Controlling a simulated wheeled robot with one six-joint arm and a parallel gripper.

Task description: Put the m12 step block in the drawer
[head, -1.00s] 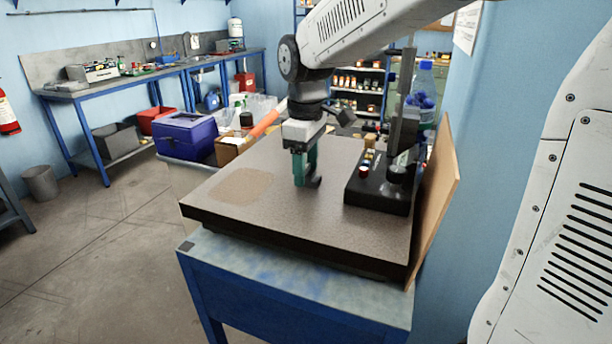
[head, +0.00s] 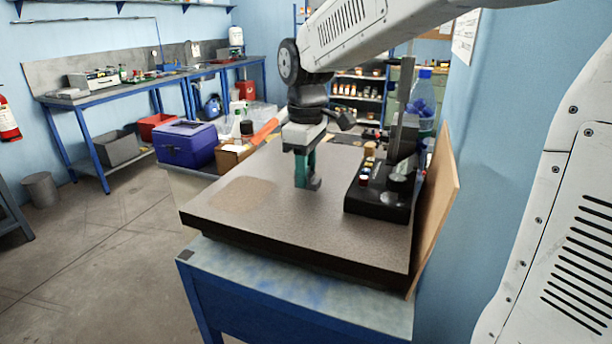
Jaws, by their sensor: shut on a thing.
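My gripper (head: 308,181) is at the middle of the grey granite plate (head: 330,235), pointing down. Its jaws are shut on a small dark piece (head: 315,183), which I take to be the m12 step block. Green jaw parts hide most of it, so its steps do not show. The piece is at or just above the plate; I cannot tell whether it touches. No open drawer shows; the blue bench (head: 290,305) under the plate has a plain front in this view.
A black stand (head: 378,205) with a column and small knobs stands right of my gripper. A wooden board (head: 437,215) leans along the plate's right edge. A blue box (head: 186,145) and a cardboard box (head: 232,156) are at back left. The plate's front and left are clear.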

